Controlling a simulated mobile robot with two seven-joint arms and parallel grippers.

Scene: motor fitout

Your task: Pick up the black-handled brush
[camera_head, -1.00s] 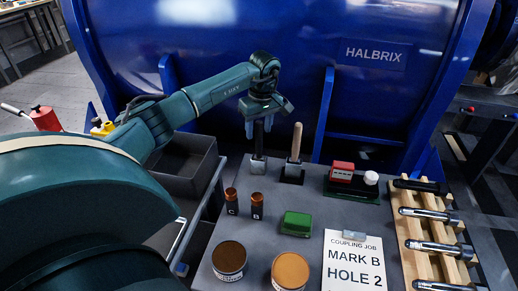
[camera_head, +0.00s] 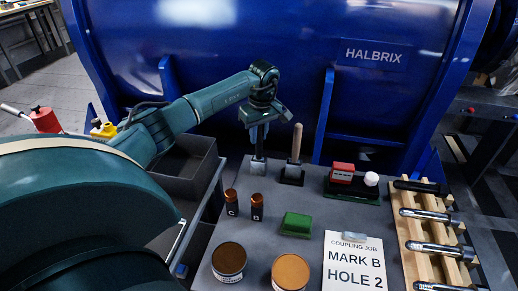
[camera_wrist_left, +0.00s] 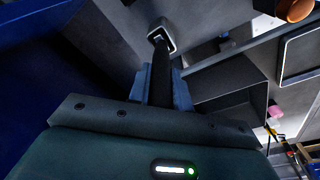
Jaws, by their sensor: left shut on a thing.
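The black-handled brush (camera_head: 258,148) stands upright in a holder at the back left of the grey table. My left gripper (camera_head: 259,134) comes down over it from above and is shut on its black handle. In the left wrist view, the black handle (camera_wrist_left: 160,78) runs from between the fingers down to the pale-rimmed holder (camera_wrist_left: 160,38). In the head view the upper handle is mostly hidden by the hand. My right gripper is not in view.
A wooden-handled brush (camera_head: 296,143) stands just right, in a black holder. Two brown bottles (camera_head: 231,203), a green block (camera_head: 297,224) and two round tins (camera_head: 229,260) are nearer. A grey bin (camera_head: 185,165) is left; the blue machine (camera_head: 230,60) rises behind.

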